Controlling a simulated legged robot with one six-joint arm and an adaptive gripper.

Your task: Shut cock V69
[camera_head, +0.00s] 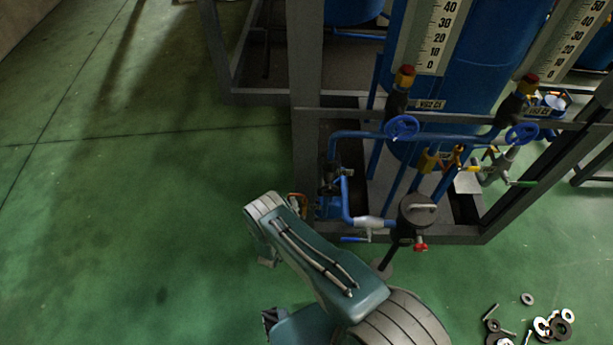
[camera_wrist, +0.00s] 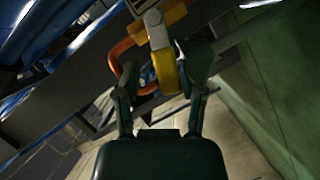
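In the wrist view a yellow lever handle (camera_wrist: 166,74) hangs from a pale metal stem (camera_wrist: 156,30), with a yellow part at its top. I take it to be the cock's handle, but no V69 label can be read. My gripper (camera_wrist: 162,82) is open, with one finger on each side of the handle. The handle's lower end lies between the fingers, nearer the right one; contact cannot be told. In the head view my arm hides the gripper, and a small yellow and red part (camera_head: 297,203) shows just beyond the arm.
An orange curved bar (camera_wrist: 122,52) passes close behind the left finger. In the head view the grey frame (camera_head: 307,80) carries pipes, blue handwheels (camera_head: 402,128) and a blue tank (camera_head: 470,60). Loose rings (camera_head: 560,328) lie at lower right. The green floor at left is clear.

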